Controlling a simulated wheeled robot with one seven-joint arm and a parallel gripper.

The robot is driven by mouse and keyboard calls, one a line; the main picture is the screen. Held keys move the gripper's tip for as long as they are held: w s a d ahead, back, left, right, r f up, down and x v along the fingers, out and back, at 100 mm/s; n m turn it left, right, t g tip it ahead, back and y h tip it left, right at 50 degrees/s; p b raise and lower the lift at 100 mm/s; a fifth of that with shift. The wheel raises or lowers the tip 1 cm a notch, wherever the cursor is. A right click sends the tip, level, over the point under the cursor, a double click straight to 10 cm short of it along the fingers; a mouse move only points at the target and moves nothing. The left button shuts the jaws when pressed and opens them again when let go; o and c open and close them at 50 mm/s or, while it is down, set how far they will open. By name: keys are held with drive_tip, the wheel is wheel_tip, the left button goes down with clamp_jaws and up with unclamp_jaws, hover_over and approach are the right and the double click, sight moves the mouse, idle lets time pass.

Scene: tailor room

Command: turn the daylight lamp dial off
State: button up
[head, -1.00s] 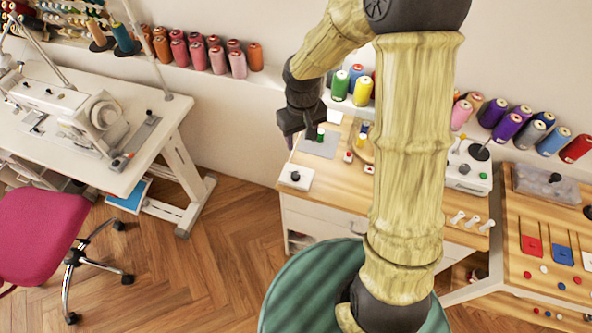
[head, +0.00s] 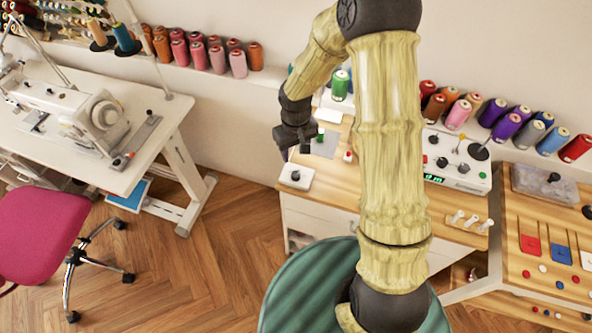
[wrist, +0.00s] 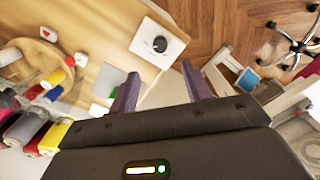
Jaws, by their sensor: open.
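A white square plate (head: 297,179) with a round black dial (head: 295,175) sits at the front left corner of the wooden worktable (head: 336,190). No label shows, so I cannot tell for sure that it is the lamp dial. In the wrist view, the black dial (wrist: 159,44) lies ahead of my fingertips, roughly centred between them. My gripper (head: 293,152) is open and empty, pointing down above and just behind the plate in the head view. Its two fingers (wrist: 160,68) are spread apart and do not appear to touch the dial.
A grey mat (head: 325,143) with a small green-topped item (head: 320,135) lies behind the plate. A white control box (head: 455,160) with knobs and a green display stands farther right. Thread spools (head: 460,113) line the wall. Open floor lies left of the table.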

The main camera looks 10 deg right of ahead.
sight(296, 174)
wheel_tip(296, 174, down, 11)
drive_tip(key=shift+f+p, duration=0.1)
drive_tip(key=shift+p, duration=0.4)
drive_tip(key=c, duration=1)
